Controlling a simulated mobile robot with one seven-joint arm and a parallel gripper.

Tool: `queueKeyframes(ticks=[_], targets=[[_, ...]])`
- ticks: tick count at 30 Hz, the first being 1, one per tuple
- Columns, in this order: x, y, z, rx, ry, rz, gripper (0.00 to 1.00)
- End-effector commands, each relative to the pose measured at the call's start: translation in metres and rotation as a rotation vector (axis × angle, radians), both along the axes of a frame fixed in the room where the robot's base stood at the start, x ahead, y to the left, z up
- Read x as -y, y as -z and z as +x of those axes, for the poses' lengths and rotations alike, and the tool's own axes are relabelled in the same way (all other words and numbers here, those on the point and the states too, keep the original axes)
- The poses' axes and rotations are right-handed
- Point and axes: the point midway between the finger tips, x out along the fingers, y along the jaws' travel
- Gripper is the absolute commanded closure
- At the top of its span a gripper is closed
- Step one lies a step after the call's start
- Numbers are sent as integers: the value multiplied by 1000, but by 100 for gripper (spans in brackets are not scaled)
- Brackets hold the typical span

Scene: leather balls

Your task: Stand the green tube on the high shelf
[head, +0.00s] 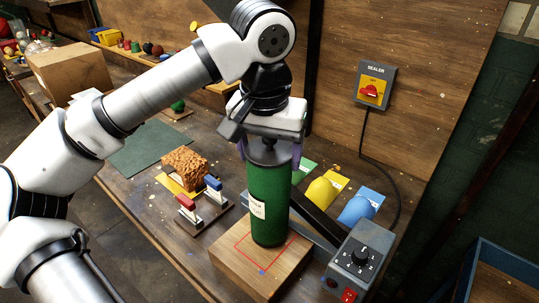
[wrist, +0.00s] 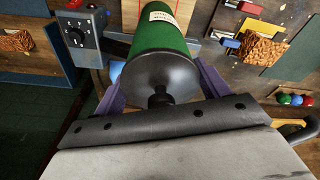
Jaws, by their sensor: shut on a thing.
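The green tube (head: 266,205) has a dark grey cap and a white label. It is upright over a wooden block (head: 228,272) with a red square outline on top. Its base lies within the outline in the head view; I cannot tell for sure whether it touches. My gripper (head: 268,153) is shut on the tube's upper end, with purple fingers on either side. In the wrist view the tube (wrist: 158,48) points away between the fingers (wrist: 160,88). I cannot clearly make out which surface is the high shelf.
A grey box with a dial (head: 358,258) stands right of the block. Yellow (head: 322,192) and blue (head: 358,208) rounded pieces lie behind it. A red and blue handled rack (head: 205,205) and brown textured block (head: 185,168) are left. A sealer switch (head: 374,86) is on the back board.

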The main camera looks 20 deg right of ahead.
Motion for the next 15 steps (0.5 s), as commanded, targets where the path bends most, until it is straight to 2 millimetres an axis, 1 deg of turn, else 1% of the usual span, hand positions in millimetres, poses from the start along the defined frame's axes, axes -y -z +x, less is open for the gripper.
queueKeyframes(ticks=[2,4,10,14,15], targets=[[0,10,-1,-1,2,-1,80],[0,15,-1,0,1,-2,80],[0,15,0,1,1,-2,80],[0,19,0,1,1,-2,80],[0,18,0,0,1,-1,22]])
